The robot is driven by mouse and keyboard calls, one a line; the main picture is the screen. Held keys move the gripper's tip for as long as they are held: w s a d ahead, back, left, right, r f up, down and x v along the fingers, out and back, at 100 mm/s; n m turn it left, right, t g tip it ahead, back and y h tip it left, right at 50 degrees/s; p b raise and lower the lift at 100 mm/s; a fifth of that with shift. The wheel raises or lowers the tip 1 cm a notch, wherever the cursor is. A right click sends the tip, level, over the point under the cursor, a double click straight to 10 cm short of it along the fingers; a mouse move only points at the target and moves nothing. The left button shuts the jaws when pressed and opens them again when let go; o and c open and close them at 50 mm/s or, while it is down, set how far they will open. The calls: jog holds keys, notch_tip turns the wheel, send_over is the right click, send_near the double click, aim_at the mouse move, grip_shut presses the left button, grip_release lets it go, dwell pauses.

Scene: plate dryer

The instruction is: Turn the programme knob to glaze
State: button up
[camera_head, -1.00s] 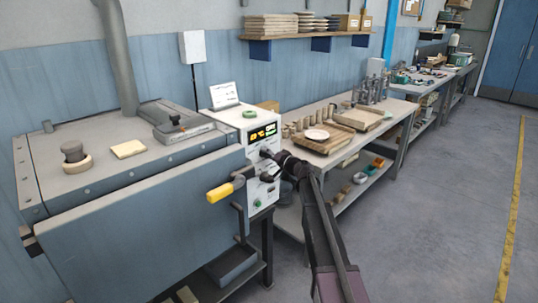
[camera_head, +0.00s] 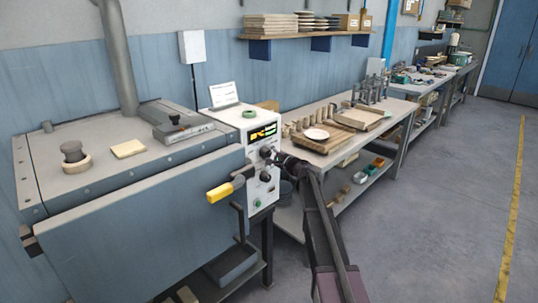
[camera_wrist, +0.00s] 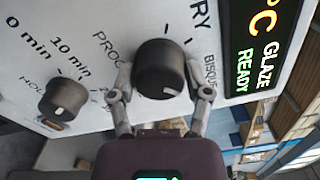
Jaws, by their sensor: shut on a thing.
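The black round programme knob (camera_wrist: 160,68) is on the white control panel (camera_wrist: 130,20), with its white pointer mark toward the lower right in the wrist view, past the BISQUE label. My gripper (camera_wrist: 162,92) is shut on the programme knob, one finger on each side. In the head view my gripper (camera_head: 272,156) is at the panel front and hides most of the knob. Any label under the gripper is hidden.
A smaller HOLD knob (camera_wrist: 63,98) sits left of my gripper in the wrist view. A yellow-ended handle (camera_head: 222,191) sticks out left of the panel. A workbench (camera_head: 318,152) with a plate stands right. The floor (camera_head: 440,220) is open.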

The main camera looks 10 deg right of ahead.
jog(key=shift+w+a+m, duration=0.1)
jog(key=shift+w+m, duration=0.05)
jog(key=shift+m, duration=1.05)
jog(key=o, duration=1.2)
jog(key=shift+s, duration=0.2)
jog(key=shift+s+d, duration=0.25)
jog(key=shift+s, duration=0.05)
jog(key=v, duration=1.1)
